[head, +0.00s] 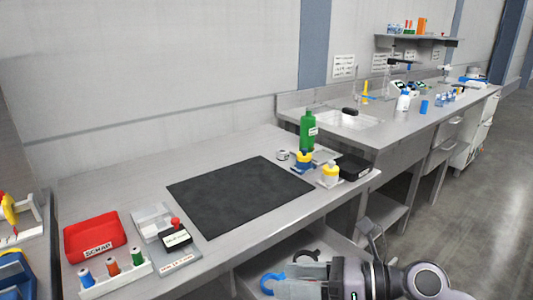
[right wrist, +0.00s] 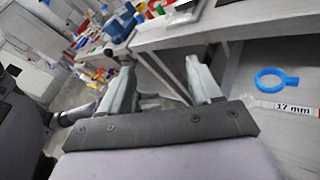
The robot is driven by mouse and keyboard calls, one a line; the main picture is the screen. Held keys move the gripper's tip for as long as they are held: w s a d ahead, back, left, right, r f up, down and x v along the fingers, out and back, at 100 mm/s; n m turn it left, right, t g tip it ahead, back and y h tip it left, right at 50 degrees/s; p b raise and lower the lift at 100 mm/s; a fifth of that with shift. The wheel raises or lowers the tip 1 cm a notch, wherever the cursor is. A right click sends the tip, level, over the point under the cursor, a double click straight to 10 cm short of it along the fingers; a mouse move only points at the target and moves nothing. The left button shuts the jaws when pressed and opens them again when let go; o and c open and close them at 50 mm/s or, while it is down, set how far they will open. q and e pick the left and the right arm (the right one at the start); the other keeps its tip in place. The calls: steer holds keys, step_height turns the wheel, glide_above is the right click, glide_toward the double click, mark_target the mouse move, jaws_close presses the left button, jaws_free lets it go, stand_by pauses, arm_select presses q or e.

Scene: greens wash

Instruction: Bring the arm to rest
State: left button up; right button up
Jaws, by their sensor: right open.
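My right gripper (head: 302,280) is low at the bottom of the head view, in front of the workbench and over or beside its lower shelf; which one I cannot tell. In the right wrist view the right gripper (right wrist: 160,70) has its two grey fingers spread apart with nothing between them. My right arm (head: 400,281) reaches in from the bottom right. My left gripper does not show in either view.
The workbench (head: 110,182) has a black mat (head: 240,195), a red scrap bin (head: 95,237) and a green bottle (head: 308,131). On the lower shelf, a blue ring (head: 268,284) and a black ring (head: 306,257) lie near my right gripper. Floor (head: 440,215) is clear at right.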

step_height(320, 180, up, 5)
steer(key=m+t+y, duration=0.3)
steer(key=m+t, duration=0.2)
steer(key=m, duration=0.1)
steer(key=w+d+r+m+t+h, duration=0.1)
steer(key=w+d+m+t+h, duration=0.1)
steer(key=d+m+t+h, duration=0.5)
steer(key=w+d+m+t+h, duration=0.15)
steer(key=m+t, duration=0.25)
steer(key=m, duration=0.7)
steer(key=s+d+f+m+g+h, duration=0.45)
steer(key=d+f+m+h, duration=0.55)
steer(key=m, duration=0.4)
steer(key=s+f+m+g, duration=0.3)
steer(key=s+f+g, duration=0.35)
steer(key=s, duration=0.35)
steer(key=s+f+m+g, duration=0.3)
steer(key=s+f+g, duration=0.3)
steer(key=s, duration=0.4)
steer(key=w+a+f+t+y+p, duration=0.1)
steer(key=w+a+f+t+y, duration=0.1)
steer(key=w+f+t, duration=0.5)
step_height(320, 180, down, 2)
steer(key=shift+a+f+t, duration=0.1)
steer(key=shift+a+t, duration=0.2)
steer(key=shift+a, duration=0.35)
